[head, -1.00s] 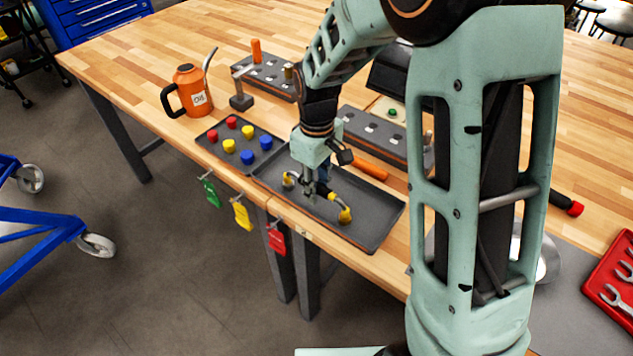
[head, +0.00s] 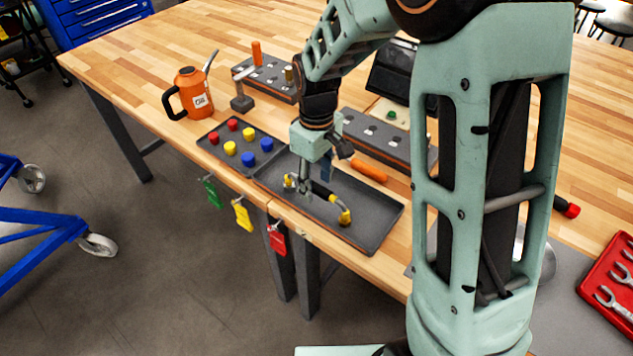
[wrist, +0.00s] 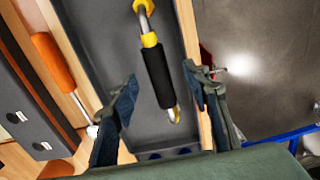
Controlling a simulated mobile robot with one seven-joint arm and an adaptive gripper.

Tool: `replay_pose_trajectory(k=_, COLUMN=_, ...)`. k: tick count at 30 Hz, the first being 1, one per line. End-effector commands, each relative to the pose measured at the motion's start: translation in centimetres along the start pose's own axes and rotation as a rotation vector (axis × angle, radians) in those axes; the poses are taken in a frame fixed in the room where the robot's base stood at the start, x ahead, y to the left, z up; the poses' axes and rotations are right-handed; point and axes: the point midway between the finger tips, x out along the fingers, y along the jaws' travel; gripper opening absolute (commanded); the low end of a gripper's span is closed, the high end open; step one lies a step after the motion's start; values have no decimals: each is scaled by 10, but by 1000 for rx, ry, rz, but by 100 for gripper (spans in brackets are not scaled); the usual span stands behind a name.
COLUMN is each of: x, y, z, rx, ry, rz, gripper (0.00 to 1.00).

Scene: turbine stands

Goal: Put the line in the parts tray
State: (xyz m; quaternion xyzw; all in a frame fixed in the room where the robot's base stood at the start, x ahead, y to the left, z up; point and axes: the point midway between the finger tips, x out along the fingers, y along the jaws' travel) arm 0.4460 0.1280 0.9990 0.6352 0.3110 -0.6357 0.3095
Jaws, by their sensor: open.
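The line (head: 321,190) is a bent metal tube with yellow fittings and a black sleeve. It lies inside the dark grey parts tray (head: 372,218) at the table's front edge. In the wrist view the line's black sleeve (wrist: 158,76) shows between my fingers, over the tray floor (wrist: 98,30). My gripper (head: 315,183) is over the left part of the tray, its fingers spread on either side of the line. In the wrist view my gripper (wrist: 160,82) is open, with a gap between each finger and the sleeve. One end of the line is partly hidden by a finger in the head view.
A smaller tray (head: 213,139) with red, yellow and blue caps adjoins on the left. Behind stand a grey block with holes (head: 385,134), an orange-handled tool (head: 369,171) and an orange oil can (head: 188,93). Coloured tags (head: 277,240) hang from the front edge.

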Motion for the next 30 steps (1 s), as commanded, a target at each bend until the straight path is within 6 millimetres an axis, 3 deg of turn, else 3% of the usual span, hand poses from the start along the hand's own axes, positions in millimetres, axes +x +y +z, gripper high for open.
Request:
replay_pose_trajectory(k=16, x=-47, y=0, z=0, rx=1, ry=1, rz=1, gripper=44)
replay_pose_trajectory(k=30, x=-50, y=0, z=0, rx=0, ry=0, rz=0, gripper=44)
